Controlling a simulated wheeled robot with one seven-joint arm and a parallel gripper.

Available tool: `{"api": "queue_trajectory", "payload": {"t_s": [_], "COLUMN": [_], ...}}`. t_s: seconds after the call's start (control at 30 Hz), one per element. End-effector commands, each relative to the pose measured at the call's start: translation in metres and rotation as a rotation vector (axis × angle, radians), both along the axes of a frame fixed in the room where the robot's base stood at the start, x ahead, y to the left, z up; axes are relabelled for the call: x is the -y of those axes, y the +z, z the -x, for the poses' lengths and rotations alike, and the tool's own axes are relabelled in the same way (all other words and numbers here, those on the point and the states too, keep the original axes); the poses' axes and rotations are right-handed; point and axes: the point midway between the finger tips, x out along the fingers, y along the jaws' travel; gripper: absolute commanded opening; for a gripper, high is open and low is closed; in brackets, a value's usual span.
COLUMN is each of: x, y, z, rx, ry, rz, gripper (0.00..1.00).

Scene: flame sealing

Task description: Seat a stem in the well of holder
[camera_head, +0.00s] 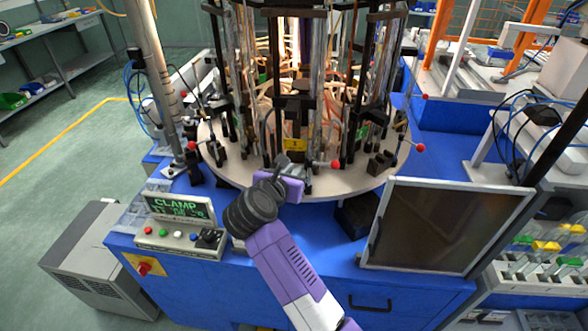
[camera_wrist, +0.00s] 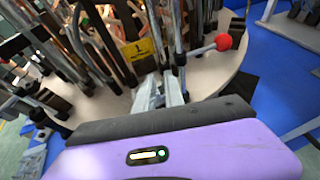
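My gripper (camera_head: 285,165) reaches in over the front edge of the round turntable (camera_head: 230,172), by the yellow plate (camera_head: 296,145). In the wrist view its two grey fingers (camera_wrist: 160,92) point at the base of the station with the yellow plate (camera_wrist: 138,50), marked 1. The fingers look close together; whether they are shut, or have a stem between them, I cannot tell. A slim upright rod or tube (camera_wrist: 178,40) stands just beyond the right finger. I cannot make out a separate stem or the holder's well among the crowded black fixtures and clear tubes.
A red-knobbed lever (camera_head: 335,164) sticks out right of my gripper; its knob (camera_wrist: 223,41) is close in the wrist view. A control box (camera_head: 180,225) reading CLAMP stands at front left. A dark framed panel (camera_head: 440,228) stands at right. Flames glow behind the fixtures.

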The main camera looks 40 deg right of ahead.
Motion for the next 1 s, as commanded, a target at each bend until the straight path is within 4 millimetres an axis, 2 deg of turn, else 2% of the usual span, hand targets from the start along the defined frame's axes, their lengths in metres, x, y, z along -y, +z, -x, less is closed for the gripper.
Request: {"api": "queue_trajectory", "payload": {"t_s": [0.33,0.37,0.43,0.5,0.77,1.0], "x": [-0.003,-0.003,-0.003,-0.003,-0.003,-0.007], "y": [0.001,0.001,0.001,0.001,0.002,0.012], "z": [0.001,0.001,0.001,0.001,0.002,0.004], "rx": [0.000,0.000,0.000,0.000,-0.001,0.000], "ry": [0.000,0.000,0.000,0.000,-0.002,-0.002], "rz": [0.000,0.000,0.000,0.000,0.000,0.001], "gripper": [0.13,0.15,0.29,0.39,0.39,0.39]}}
